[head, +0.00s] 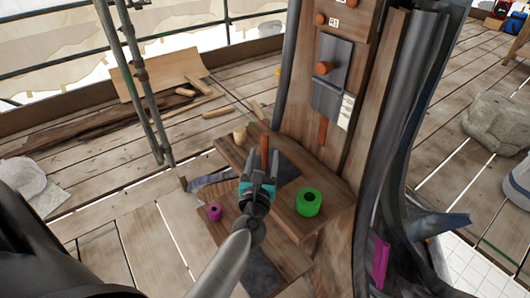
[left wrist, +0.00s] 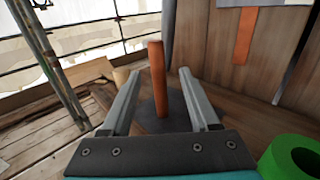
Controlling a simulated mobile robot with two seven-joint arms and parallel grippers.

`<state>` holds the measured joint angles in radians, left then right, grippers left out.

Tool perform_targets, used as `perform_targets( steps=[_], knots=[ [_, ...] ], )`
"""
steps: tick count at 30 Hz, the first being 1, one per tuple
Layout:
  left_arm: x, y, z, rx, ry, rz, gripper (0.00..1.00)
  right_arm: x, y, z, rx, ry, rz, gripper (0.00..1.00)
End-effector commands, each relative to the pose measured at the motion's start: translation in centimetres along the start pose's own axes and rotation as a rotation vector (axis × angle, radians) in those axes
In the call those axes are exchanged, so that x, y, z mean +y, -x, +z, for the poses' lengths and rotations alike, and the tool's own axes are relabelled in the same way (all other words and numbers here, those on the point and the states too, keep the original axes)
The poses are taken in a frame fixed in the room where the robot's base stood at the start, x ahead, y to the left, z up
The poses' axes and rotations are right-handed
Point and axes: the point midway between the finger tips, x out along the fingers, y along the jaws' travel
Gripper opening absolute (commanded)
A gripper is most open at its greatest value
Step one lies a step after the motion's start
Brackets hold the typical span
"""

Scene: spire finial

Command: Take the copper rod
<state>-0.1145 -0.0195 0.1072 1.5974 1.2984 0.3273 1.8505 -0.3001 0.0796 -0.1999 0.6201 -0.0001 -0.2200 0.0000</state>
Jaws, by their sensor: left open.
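The copper rod (head: 264,150) stands upright on a small wooden shelf (head: 300,228) against the post. In the left wrist view the rod (left wrist: 157,80) rises from a dark grey patch. My left gripper (head: 259,168) is open and just in front of the rod. In the left wrist view my left gripper (left wrist: 159,74) has one finger on each side of the rod, with gaps on both sides. I cannot tell how deep the rod is between the fingers. The rod's lower end is hidden in the head view. My right gripper is not in view.
A green ring (head: 309,202) is on the shelf, right of the gripper. A small magenta ring (head: 214,212) is lower left. A tan cup-like piece (head: 240,133) is behind. The tall post (head: 362,75) carries a copper strip (head: 323,132). Scaffold poles (head: 140,75) stand left.

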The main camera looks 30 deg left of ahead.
Motion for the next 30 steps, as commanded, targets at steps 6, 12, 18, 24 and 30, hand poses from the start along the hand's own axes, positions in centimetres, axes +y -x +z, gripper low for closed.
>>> perform_targets(
  steps=[6,12,18,24,30],
  knots=[
    [0.3,-3.0,-0.2,-0.002,0.0,0.0,0.61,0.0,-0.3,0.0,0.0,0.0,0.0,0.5],
    [0.3,-4.6,-0.2,0.0,-0.001,0.0,0.61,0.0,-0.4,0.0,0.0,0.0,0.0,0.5],
    [0.3,-4.8,-0.1,-0.001,0.0,0.0,0.61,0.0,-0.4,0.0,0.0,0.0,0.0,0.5],
    [0.3,-4.8,-0.2,-0.001,0.0,0.0,0.47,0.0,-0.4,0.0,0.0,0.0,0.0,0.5],
    [0.3,-4.8,-0.2,0.0,0.0,0.0,0.24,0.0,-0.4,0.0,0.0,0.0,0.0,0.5]
  ],
)
